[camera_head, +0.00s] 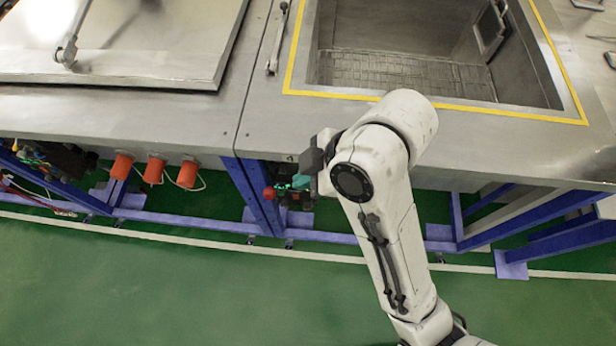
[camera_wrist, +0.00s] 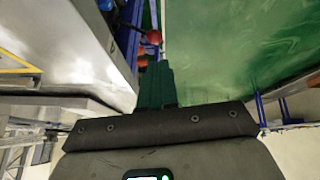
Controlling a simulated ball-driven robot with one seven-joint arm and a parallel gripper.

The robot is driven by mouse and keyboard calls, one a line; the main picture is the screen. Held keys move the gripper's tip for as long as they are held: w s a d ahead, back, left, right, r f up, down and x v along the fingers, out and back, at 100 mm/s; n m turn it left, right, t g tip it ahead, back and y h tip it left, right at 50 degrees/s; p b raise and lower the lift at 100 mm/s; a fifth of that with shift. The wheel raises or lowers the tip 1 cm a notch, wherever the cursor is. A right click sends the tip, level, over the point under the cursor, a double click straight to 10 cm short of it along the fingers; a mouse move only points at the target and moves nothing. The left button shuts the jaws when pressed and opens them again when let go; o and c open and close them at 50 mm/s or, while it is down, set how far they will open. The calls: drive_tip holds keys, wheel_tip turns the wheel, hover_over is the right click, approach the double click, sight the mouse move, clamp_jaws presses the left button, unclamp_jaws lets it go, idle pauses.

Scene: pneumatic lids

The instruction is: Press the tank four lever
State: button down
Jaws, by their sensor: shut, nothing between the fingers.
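A lever with a red ball knob (camera_head: 269,193) sits below the front edge of the steel tank top, beside a blue frame post. The red knob also shows in the wrist view (camera_wrist: 154,37), just beyond my fingertips. My gripper (camera_head: 284,187) has teal fingers, and they are shut and empty. They point left toward the red knob and are very close to it. I cannot tell whether they touch it. In the wrist view the shut fingers (camera_wrist: 157,66) lie just below the knob. The lever's shaft and mount are mostly hidden behind the gripper.
An open steel tank (camera_head: 405,75) with a yellow border is at the upper right. A closed lid (camera_head: 140,45) covers the tank at left. Several orange sockets (camera_head: 154,170) hang under the left edge. Blue frame legs (camera_head: 245,190) stand near my gripper. The green floor (camera_head: 150,290) is clear.

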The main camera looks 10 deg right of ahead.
sight(273, 194)
drive_tip(key=x, duration=1.1)
drive_tip(key=shift+w+r, duration=0.1)
drive_tip(key=shift+w, duration=0.25)
